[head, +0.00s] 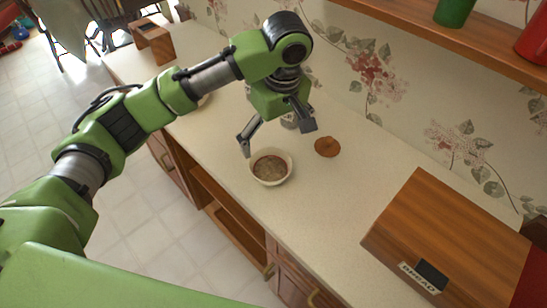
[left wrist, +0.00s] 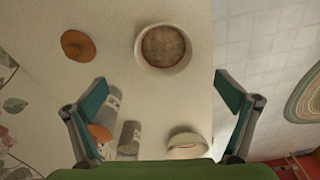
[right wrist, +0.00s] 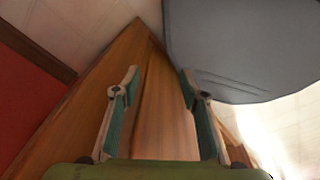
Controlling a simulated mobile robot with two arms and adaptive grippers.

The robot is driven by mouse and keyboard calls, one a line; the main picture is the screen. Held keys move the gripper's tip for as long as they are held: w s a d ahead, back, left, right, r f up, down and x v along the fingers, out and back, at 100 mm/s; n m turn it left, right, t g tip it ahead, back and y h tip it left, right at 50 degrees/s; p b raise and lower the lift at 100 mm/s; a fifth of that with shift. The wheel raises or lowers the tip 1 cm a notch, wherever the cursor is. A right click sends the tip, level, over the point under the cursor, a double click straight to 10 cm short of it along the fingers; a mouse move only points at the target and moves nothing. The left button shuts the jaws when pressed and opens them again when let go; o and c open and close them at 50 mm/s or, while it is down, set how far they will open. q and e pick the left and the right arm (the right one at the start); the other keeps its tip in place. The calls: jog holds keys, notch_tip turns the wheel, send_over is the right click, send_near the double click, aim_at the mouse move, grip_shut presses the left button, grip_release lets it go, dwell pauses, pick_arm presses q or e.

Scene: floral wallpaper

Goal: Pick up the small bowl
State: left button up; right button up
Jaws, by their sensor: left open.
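A small white bowl (head: 271,180) with a brownish inside stands upright on the pale counter. It also shows in the left wrist view (left wrist: 163,48), beyond and between my fingertips. My left gripper (head: 277,138) is open and empty above the counter, just behind the bowl and apart from it. In the left wrist view its two fingers (left wrist: 160,82) are spread wide. My right gripper (right wrist: 159,75) is open and empty, with a visible gap between its fingers.
A brown round piece (head: 327,147) lies right of the bowl. Grey cylinders (left wrist: 129,138) and another pale bowl-like thing (left wrist: 187,146) stand near the left gripper. A wooden bread box (head: 440,235) stands at right. A wooden shelf (head: 450,35) hangs above.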

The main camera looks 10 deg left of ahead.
pick_arm(q)
send_near(270, 172)
jog(key=shift+f+p, duration=0.4)
notch_tip(270, 172, down, 3)
jog(key=shift+w+a+p, duration=0.15)
jog(key=shift+a+p, duration=0.05)
jog(key=shift+p, duration=0.4)
notch_tip(270, 172, down, 3)
jog(key=shift+w+a+r, duration=0.1)
jog(key=shift+r, duration=0.15)
jog(key=shift+f, duration=0.4)
jog(key=shift+c, duration=0.7)
jog(key=c, duration=1.2)
pick_arm(e)
jog(key=s, duration=0.1)
jog(key=s+r, duration=0.2)
jog(key=s, duration=0.1)
jog(key=shift+a+r, duration=0.1)
jog(key=shift+r, duration=0.15)
